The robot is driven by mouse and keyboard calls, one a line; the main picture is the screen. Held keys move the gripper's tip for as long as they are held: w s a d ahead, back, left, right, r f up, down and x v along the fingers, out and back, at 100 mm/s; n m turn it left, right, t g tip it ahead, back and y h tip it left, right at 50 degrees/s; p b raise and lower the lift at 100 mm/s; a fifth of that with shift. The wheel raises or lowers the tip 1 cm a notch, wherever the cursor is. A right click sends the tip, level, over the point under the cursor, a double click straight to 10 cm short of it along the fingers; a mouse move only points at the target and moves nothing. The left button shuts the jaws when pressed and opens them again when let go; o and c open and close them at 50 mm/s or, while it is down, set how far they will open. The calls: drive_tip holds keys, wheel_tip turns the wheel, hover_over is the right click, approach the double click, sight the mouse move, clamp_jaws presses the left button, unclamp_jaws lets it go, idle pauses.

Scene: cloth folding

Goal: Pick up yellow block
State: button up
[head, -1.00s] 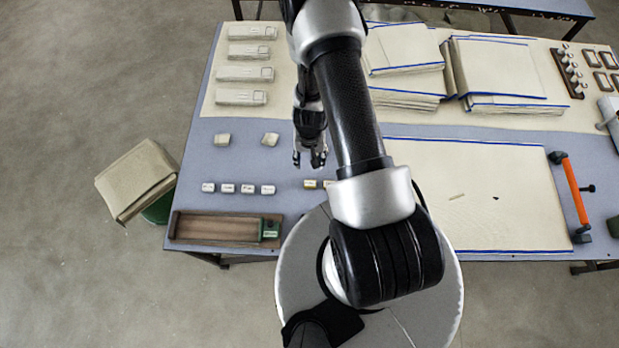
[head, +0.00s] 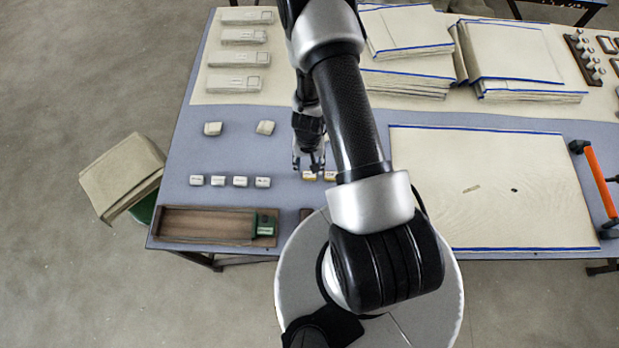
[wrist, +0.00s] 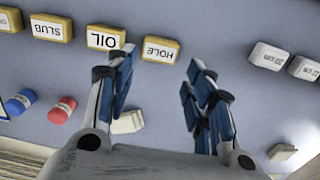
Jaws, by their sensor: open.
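Several yellow-sided blocks with white, lettered tops lie in a row on the blue-grey table. In the wrist view they include the HOLE block (wrist: 160,49), the OIL block (wrist: 106,38), the SLUB block (wrist: 51,28) and one cut off at the top left corner. In the head view two yellow blocks (head: 309,176) show beside my arm, which hides the rest. My gripper (wrist: 158,88) is open and empty. Its fingers are spread, with the HOLE block beyond the gap between them. In the head view my gripper (head: 309,167) is right by the leftmost yellow block; contact cannot be told.
A row of white blocks (head: 218,181) lies to the left. A wooden tray (head: 205,225) with a green piece sits at the front edge. Blue (wrist: 20,102) and red (wrist: 62,110) pieces lie near the yellow row. A large cloth (head: 490,190) covers the table right of my arm.

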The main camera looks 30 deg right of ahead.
sight(310, 176)
wheel_tip(310, 176, down, 5)
drive_tip(key=b, duration=0.4)
drive_tip(key=shift+d+f+b, duration=0.1)
drive_tip(key=shift+d+b, duration=0.05)
drive_tip(key=shift+b, duration=0.15)
drive_tip(key=shift+c, duration=0.2)
drive_tip(key=c, duration=0.6)
